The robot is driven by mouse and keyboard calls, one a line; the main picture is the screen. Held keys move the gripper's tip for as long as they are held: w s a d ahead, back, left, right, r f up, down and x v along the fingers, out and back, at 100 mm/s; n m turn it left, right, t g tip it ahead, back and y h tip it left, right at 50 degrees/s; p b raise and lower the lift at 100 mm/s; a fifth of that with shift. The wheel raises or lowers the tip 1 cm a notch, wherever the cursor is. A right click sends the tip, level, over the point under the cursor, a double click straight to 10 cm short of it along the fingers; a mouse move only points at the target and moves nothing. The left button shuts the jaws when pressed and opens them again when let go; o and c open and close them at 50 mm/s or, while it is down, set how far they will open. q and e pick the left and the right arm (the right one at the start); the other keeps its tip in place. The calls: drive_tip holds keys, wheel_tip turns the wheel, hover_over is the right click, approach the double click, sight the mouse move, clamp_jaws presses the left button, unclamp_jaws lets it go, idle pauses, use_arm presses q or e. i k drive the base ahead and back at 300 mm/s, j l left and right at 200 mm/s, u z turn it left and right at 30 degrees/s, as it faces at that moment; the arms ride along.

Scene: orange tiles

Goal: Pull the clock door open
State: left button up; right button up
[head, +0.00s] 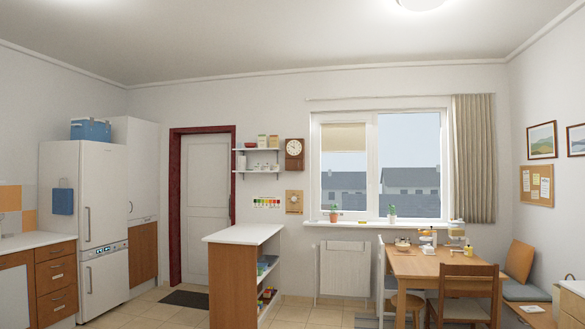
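A brown wooden wall clock (294,154) hangs on the far wall, between the wall shelves and the window. It has a pale round face in its upper part and looks small from here. I cannot make out the edges or handle of its door, nor whether the door is shut. Neither of my grippers shows in the head view.
A white-topped counter (243,233) with open shelves stands between me and the wall below the clock. Wall shelves (258,149) hang left of the clock, and a pale wooden box with a round dial (294,202) hangs below it. A wooden table (440,262) with chairs stands at right.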

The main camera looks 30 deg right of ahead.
sight(290, 163)
drive_tip(key=i+l+z, duration=0.2)
drive_tip(key=i, duration=0.15)
drive_tip(key=i+z, duration=0.2)
drive_tip(key=i+l+z, duration=0.1)
drive_tip(key=i+z, duration=0.25)
drive_tip(key=i, duration=5.35)
